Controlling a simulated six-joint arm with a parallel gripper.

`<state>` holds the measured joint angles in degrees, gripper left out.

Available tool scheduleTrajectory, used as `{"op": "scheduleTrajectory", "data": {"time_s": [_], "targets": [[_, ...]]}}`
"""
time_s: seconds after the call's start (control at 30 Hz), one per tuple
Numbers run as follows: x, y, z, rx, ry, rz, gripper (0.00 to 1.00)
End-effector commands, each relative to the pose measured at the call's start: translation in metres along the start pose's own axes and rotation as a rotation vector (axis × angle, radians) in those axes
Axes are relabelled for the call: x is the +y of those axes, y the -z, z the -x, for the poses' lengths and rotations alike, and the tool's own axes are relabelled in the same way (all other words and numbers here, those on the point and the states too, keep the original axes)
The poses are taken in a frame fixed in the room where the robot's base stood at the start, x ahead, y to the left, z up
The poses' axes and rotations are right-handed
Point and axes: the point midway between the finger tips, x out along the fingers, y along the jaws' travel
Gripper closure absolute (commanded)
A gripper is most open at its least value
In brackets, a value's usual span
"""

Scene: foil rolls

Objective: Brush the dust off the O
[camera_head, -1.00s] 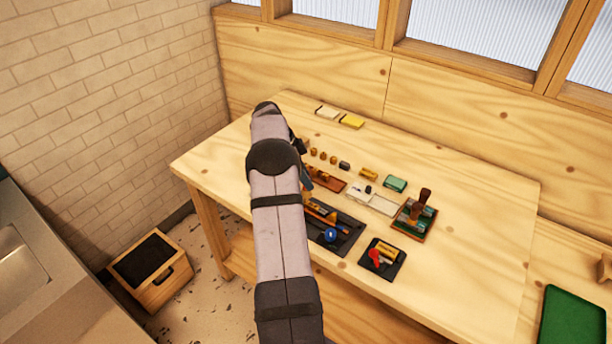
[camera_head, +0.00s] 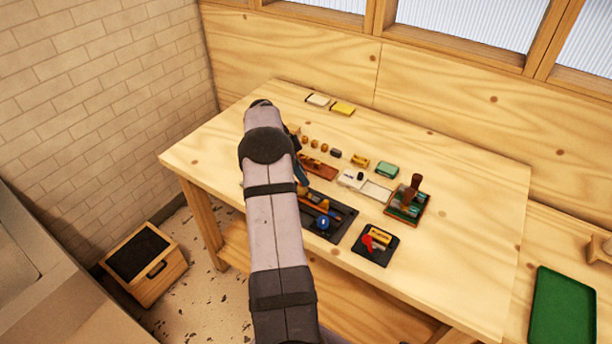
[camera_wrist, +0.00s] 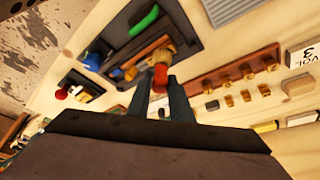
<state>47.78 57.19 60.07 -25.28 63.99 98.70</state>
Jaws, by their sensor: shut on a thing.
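My gripper (camera_wrist: 160,82) is shut on a small tool with a red-orange part (camera_wrist: 160,76), seen between the dark fingers in the wrist view. A tan part shows just beyond it; I take it for the brush. A brown wooden holder (camera_wrist: 235,75) carries small brass pieces, to the right of the fingers. Several loose brass pieces (camera_wrist: 229,100) lie in a row beside it; they also show in the head view (camera_head: 313,143). I cannot read which piece is the O, and no dust is discernible. In the head view my arm hides most of the gripper.
A black tool tray (camera_head: 325,228) holds handled tools. Near it are a small black tray (camera_head: 375,254) with a red item, a white open box (camera_head: 376,191), a green block (camera_head: 387,169) and a stand with brown handles (camera_head: 407,211). The table's right side is clear.

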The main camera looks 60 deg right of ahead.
Motion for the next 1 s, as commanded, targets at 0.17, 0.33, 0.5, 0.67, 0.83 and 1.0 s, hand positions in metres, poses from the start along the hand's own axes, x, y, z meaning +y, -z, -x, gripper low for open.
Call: {"op": "scheduleTrajectory", "data": {"time_s": [0.17, 0.33, 0.5, 0.67, 0.83, 1.0], "targets": [[-0.012, -0.011, 0.004, -0.001, 0.001, 0.001, 1.00], [-0.011, -0.001, 0.028, -0.001, 0.002, -0.002, 1.00], [-0.011, 0.005, 0.042, -0.001, 0.001, -0.002, 1.00], [-0.011, 0.011, 0.055, -0.001, 0.001, -0.001, 1.00], [-0.011, 0.017, 0.069, -0.001, 0.001, -0.001, 1.00], [-0.011, 0.021, 0.078, -0.001, 0.001, -0.001, 1.00]]}}
